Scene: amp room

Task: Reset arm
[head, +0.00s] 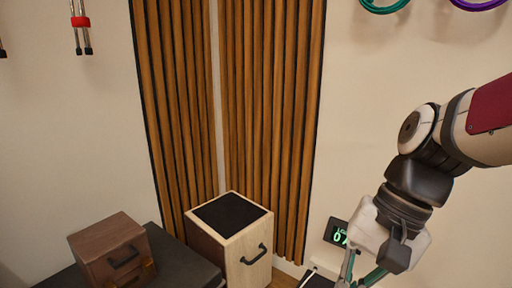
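My arm reaches in from the right edge of the head view and bends downward. My gripper (358,279) hangs at the lower right, pointing down. Its fingertips are cut off by the bottom edge of the picture, so I cannot tell whether it is open or shut, or whether it holds anything.
A light wooden box (250,252) with a black top and handle stands in the corner. A brown wooden box (106,247) rests on a dark surface (188,267) at the lower left. A small green-lit display (338,233) is beside my gripper. Slatted wood panels (272,110) line the corner.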

